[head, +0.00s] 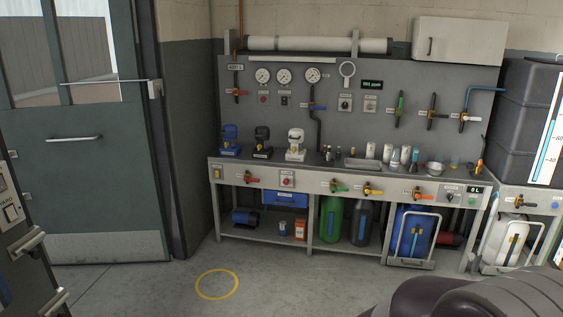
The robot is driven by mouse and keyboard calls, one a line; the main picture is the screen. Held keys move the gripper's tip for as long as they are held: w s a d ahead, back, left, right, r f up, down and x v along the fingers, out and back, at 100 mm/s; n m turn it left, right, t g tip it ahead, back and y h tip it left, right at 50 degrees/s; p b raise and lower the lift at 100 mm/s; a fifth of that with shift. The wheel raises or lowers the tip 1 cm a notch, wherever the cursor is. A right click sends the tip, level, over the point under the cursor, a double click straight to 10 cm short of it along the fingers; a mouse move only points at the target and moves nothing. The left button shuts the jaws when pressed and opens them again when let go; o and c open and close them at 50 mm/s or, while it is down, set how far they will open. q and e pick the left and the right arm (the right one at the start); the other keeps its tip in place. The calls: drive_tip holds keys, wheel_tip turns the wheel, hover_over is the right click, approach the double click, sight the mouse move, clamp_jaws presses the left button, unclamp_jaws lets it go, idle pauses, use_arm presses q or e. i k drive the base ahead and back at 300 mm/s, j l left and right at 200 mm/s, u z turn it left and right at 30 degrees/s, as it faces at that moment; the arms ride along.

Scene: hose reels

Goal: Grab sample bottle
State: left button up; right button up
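Several small bottles and containers stand upright on the grey workbench (340,173) across the room. Small dark bottles (328,154) are left of centre. White cylindrical containers (387,152) and pale, clear-looking bottles (405,155) stand further right, between a shallow tray and a round pot. They are too small to tell which one is the sample bottle. Neither of my grippers is in view. All the bottles are well away from me, with open floor between.
A shallow tray (363,164) and a metal pot (434,168) sit on the bench. Pumps (296,146) stand at its left. A gauge panel (420,90) rises behind. Cylinders (331,218) stand on the shelf below. A yellow floor ring (217,297) marks clear floor. A door (90,160) is left.

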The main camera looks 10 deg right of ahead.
sight(395, 157)
drive_tip(key=i+l+z, duration=0.3)
drive_tip(key=i+z, duration=0.15)
drive_tip(key=i, duration=0.3)
drive_tip(key=i+z, duration=0.4)
drive_tip(key=i, duration=0.35)
drive_tip(key=i+j+z, duration=0.2)
drive_tip(key=i+z, duration=0.25)
drive_tip(key=i, duration=0.3)
drive_tip(key=i+j, duration=0.25)
drive_tip(key=i, duration=0.25)
drive_tip(key=i+j+z, duration=0.1)
drive_tip(key=i, duration=0.35)
drive_tip(key=i+j, duration=0.65)
drive_tip(key=i, duration=0.3)
drive_tip(key=i+j+z, duration=0.1)
drive_tip(key=i+j, duration=0.2)
drive_tip(key=i, duration=0.2)
